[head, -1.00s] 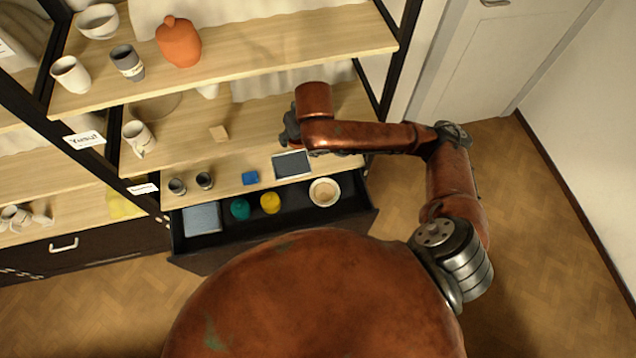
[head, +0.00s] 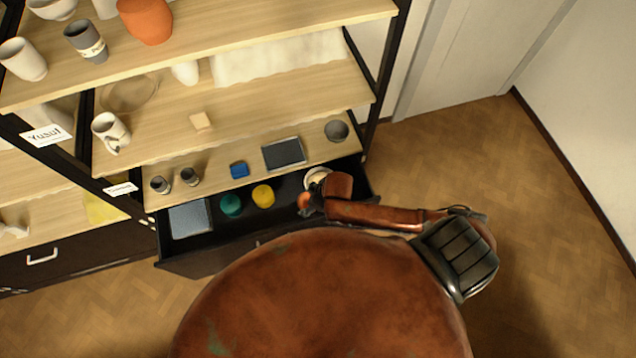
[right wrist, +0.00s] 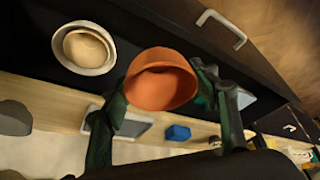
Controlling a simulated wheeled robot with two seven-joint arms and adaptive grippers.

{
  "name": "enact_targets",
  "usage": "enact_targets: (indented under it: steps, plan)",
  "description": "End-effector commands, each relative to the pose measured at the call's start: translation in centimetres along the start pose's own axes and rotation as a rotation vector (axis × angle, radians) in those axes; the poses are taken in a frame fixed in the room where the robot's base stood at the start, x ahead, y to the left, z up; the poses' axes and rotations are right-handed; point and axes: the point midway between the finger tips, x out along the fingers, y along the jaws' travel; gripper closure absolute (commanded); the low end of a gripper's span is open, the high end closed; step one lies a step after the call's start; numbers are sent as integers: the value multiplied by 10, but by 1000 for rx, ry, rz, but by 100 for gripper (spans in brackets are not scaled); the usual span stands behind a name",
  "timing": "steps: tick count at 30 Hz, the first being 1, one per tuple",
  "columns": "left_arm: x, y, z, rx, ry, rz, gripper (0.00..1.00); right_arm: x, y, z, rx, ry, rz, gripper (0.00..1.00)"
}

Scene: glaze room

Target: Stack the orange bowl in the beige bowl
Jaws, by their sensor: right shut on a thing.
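The orange bowl (right wrist: 160,82) sits between the two fingers of my right gripper (right wrist: 165,92), which is shut on it. In the head view a small bit of the orange bowl (head: 303,201) shows beside my right gripper (head: 311,204), over the right part of the open drawer. The beige bowl (right wrist: 86,46) is nested in a larger whitish bowl (right wrist: 66,60) in the drawer. In the right wrist view both lie left of the orange bowl, apart from it in the picture. In the head view my gripper and wrist partly cover them. My left gripper is not in view.
The open drawer (head: 180,262) also holds a teal item (head: 231,205), a yellow item (head: 263,195) and a grey-blue box (head: 189,217). A grey bowl (head: 336,130), a dark tray (head: 284,154), a blue block (head: 239,170) and small cups stand on the board above.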

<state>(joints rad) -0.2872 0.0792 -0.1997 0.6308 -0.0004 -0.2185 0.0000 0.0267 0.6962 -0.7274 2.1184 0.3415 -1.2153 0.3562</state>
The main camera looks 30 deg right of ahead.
Motion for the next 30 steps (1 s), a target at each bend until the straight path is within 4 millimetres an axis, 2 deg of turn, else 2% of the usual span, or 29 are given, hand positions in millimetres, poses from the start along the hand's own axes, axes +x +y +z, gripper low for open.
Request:
enact_targets:
  steps: [10, 15, 19, 26, 30]
  plan:
    - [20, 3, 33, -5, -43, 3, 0, 43, 78, -8, 2, -1, 6, 75]
    - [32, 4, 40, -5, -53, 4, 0, 75, 102, -3, 3, -3, 2, 75]
    - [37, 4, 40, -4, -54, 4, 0, 89, 113, -2, 2, -2, 2, 75]
    - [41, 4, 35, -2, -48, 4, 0, 99, 122, -1, 3, -1, 2, 75]
    - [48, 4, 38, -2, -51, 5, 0, 119, 125, 6, 3, -2, 0, 75]
